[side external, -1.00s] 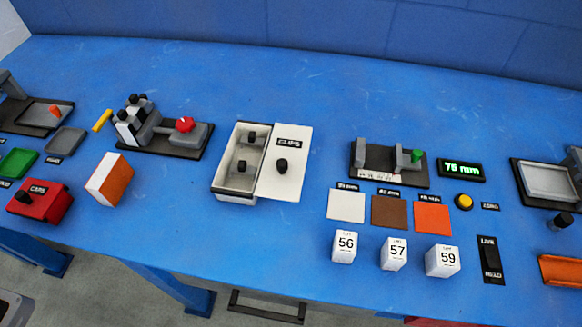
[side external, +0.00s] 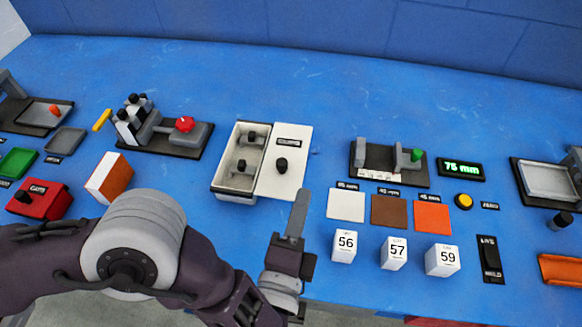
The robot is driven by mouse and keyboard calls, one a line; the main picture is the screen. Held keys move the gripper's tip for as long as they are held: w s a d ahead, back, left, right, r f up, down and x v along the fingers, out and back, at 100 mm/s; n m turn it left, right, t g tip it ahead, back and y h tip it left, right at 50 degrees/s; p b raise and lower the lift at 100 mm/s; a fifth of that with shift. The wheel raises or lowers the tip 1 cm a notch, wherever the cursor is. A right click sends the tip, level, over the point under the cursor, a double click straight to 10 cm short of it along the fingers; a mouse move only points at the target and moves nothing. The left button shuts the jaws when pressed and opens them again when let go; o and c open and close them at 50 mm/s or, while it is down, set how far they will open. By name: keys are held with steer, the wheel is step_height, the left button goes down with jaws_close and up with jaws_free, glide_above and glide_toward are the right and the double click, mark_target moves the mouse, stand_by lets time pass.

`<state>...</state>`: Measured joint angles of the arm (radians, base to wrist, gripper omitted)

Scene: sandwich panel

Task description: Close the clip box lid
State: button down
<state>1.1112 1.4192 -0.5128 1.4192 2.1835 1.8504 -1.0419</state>
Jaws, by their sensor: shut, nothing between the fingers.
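The clip box (side external: 217,181) is a white open-topped box with grey inside, standing left of centre in the side external view. Its compartment holds grey clips with black knobs (side external: 251,137). The white lid (side external: 296,143) lies open to the right of the box, with a dark label and a black knob (side external: 282,165) on its upper face. My gripper (side external: 299,200) is shut and empty. In the picture it is just below the lid's lower right corner, with its grey fingers pointing up and away. I cannot tell its exact height above the table.
White blocks numbered 56, 57 (side external: 394,254) and 59 stand to the right of my gripper, below three coloured squares (side external: 389,212). A grey fixture with a red knob (side external: 184,125) is left of the box. Blue table behind the box is clear.

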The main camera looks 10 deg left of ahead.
mark_target(290, 180)
step_height(290, 180, down, 4)
steer(key=shift+w+r, duration=0.1)
steer(key=shift+w, duration=0.05)
steer(key=w, duration=0.9)
steer(key=shift+w+d, duration=0.25)
steer(key=shift+w, duration=0.05)
steer(key=a, duration=0.3)
steer(key=shift+s, duration=0.3)
steer(key=shift+s+a, duration=0.1)
steer(key=shift+a, duration=0.25)
steer(key=shift+a, duration=0.25)
steer(key=a, duration=1)
steer(key=shift+a, duration=0.1)
